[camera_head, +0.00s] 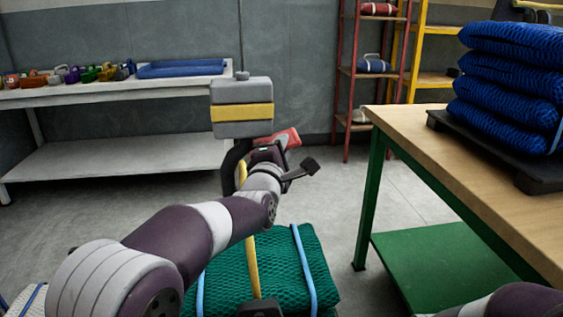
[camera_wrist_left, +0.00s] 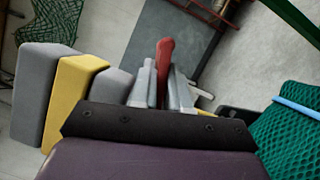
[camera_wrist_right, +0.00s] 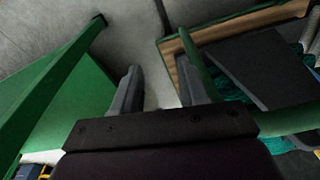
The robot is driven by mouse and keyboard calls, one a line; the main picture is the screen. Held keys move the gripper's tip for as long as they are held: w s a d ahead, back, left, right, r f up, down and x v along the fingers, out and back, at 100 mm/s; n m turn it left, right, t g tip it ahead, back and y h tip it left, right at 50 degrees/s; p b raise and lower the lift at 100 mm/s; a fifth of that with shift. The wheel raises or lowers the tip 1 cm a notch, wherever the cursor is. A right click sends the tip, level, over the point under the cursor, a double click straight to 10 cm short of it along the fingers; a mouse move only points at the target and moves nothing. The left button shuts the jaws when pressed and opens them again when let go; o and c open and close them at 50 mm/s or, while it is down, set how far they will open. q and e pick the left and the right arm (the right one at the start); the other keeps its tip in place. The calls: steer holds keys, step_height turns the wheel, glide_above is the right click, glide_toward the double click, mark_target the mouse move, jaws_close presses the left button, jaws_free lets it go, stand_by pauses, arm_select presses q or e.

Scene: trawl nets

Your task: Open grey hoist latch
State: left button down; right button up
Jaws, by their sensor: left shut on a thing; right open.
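The grey hoist (camera_head: 240,92) with a yellow band hangs in the middle of the head view. A black hook curves below it. A red latch lever (camera_head: 288,138) sticks out to the right under the block. My left gripper (camera_head: 270,152) is at this lever. In the left wrist view the red lever (camera_wrist_left: 165,62) stands between the fingers, which are shut on it; the hoist block (camera_wrist_left: 35,85) is close on the left. My right gripper (camera_wrist_right: 158,72) is open and empty in its own wrist view, near green table legs.
A green net bundle (camera_head: 285,265) with blue straps lies below, a yellow sling (camera_head: 250,255) rising from it towards the hook. A wooden-topped table (camera_head: 450,150) with blue nets (camera_head: 510,75) stands right. A white bench (camera_head: 100,95) stands back left. Open floor lies between.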

arm_select(q)
steer(key=shift+r+n, duration=0.15)
steer(key=shift+n, duration=0.15)
steer(key=c, duration=1.2)
jaws_free()
steer(key=shift+r, duration=0.1)
